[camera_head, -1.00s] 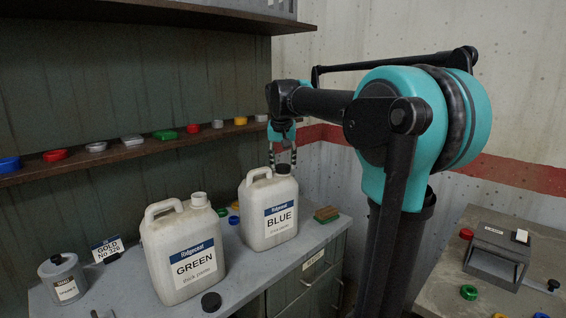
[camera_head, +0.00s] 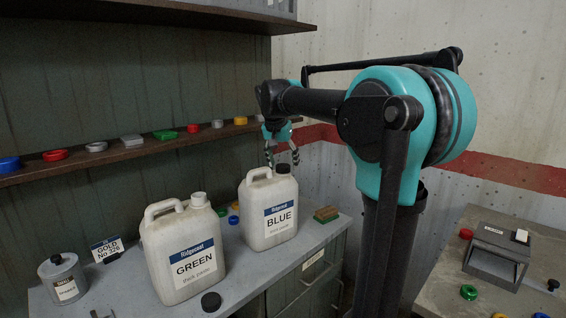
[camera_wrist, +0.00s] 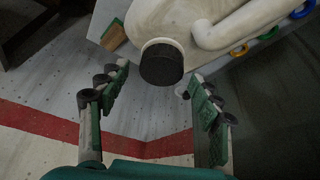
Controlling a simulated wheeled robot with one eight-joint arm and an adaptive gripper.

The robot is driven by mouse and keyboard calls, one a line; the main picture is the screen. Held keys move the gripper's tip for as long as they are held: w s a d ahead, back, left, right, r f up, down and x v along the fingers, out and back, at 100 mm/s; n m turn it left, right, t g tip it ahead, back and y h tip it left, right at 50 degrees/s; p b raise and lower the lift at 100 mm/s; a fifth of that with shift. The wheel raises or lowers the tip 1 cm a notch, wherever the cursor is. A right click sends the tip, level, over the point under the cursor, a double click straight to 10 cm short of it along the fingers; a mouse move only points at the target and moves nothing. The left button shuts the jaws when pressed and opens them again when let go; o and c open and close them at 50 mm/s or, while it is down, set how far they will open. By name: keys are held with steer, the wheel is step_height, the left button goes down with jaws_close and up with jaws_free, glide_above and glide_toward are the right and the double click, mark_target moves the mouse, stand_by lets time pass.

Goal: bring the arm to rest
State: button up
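My gripper (camera_head: 282,157) is above and just behind the BLUE jug (camera_head: 268,222), near its black cap (camera_head: 283,168). In the wrist view the two fingers of my gripper (camera_wrist: 163,95) are spread apart with nothing between them. The jug's black cap (camera_wrist: 161,63) shows just beyond the fingertips, apart from the pads as far as I can tell. The BLUE jug stands upright on the grey counter (camera_head: 235,277).
A GREEN jug (camera_head: 184,255) with an open neck stands left of the BLUE jug, a loose black cap (camera_head: 211,302) in front. A brown-green block (camera_head: 326,214) lies at right. A shelf (camera_head: 120,153) with small coloured items runs behind. A side table (camera_head: 440,280) holds a grey stand (camera_head: 497,255).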

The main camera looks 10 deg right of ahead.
stand_by(0.4)
steer(key=shift+r, duration=4.05)
steer(key=shift+s, duration=0.1)
